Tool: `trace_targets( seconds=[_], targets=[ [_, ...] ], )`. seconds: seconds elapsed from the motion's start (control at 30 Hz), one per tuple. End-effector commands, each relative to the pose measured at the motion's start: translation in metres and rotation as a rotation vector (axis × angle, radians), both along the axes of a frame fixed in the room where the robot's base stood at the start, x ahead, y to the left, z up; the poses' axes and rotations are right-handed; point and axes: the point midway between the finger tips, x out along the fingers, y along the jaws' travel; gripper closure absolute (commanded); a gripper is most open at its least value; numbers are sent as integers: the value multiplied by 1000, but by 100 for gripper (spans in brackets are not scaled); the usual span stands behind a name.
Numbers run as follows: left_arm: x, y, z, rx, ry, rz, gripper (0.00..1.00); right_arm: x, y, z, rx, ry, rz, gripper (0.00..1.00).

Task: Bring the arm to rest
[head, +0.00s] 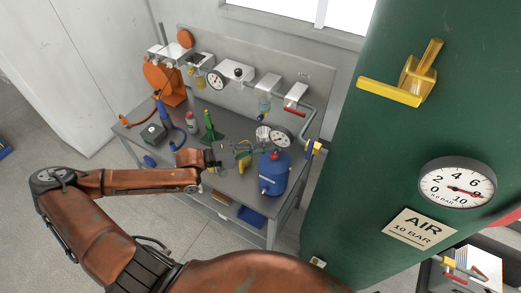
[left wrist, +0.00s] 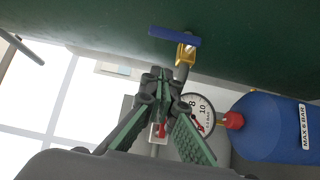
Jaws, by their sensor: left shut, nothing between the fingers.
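My left arm comes in from the left in the head view, bent at the elbow, with its forearm stretched over the workbench (head: 180,200). My left gripper (head: 238,153) is dark with green parts and sits above the bench, just left of the blue tank (head: 272,175). In the left wrist view the fingers of my left gripper (left wrist: 160,76) come together at the tips and nothing is between them. The blue tank (left wrist: 270,126) shows to their right, with a gauge (left wrist: 197,113) close beside the fingers. My right gripper is in neither view.
A large green air tank (head: 400,130) with a yellow valve handle (head: 405,80) and a gauge (head: 457,185) fills the right. A wall panel (head: 315,75) with fittings stands behind the bench. A spray can (head: 192,122) and a green stand (head: 210,128) are on the bench. Open floor lies left.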

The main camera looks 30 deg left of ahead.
Motion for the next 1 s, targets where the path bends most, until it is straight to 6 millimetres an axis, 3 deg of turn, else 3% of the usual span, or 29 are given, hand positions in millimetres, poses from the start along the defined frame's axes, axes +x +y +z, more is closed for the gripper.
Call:
trace_targets(
  seconds=[0.2, 0.57, 0.67, 0.83, 1.0],
  targets=[
    [-12, 13, -1, 1, 1, 2, 100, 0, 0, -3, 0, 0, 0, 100],
    [-16, 11, -5, 15, -4, -3, 100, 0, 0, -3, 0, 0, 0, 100],
    [-22, -1, -25, 74, -19, -16, 100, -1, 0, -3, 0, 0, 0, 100],
    [-40, -30, -79, 296, -99, -44, 100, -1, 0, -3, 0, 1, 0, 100],
    [-56, -43, -131, 567, -183, -48, 100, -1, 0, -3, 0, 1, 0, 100]
  ],
)
